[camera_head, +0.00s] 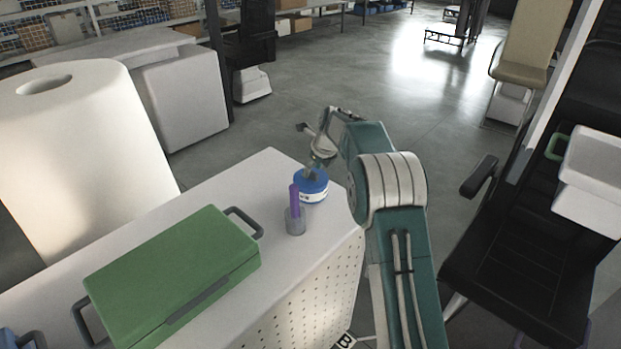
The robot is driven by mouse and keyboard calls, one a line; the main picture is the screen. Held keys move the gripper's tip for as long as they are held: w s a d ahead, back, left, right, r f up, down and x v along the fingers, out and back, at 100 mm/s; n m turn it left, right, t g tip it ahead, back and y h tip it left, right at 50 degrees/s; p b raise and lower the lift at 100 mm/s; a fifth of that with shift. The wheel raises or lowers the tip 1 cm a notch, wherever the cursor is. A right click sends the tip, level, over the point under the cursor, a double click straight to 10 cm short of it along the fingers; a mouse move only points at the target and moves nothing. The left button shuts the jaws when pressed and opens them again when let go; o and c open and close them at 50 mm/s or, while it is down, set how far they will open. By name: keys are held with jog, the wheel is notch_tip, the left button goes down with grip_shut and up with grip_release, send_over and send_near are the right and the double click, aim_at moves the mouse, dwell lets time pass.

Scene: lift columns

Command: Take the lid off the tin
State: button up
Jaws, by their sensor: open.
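A small round blue tin (314,193) with a white label stands upright near the far right corner of the white table. A darker part, which may be a knob or a fingertip of mine, shows at its top. I cannot make out the edge between lid and tin. My gripper (316,164) is open and sits directly above the tin, close to its top. Whether the fingers touch the lid cannot be told, as the gripper and arm hide part of the area.
A grey cup (296,224) with a purple upright item (294,199) stands just in front of the tin. A green case (175,275) with dark handles fills the left of the white table (215,185). A white paper roll (85,150) stands left. A black chair (520,270) is right.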

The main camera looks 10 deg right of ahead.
jog(key=shift+x, duration=0.75)
grip_shut()
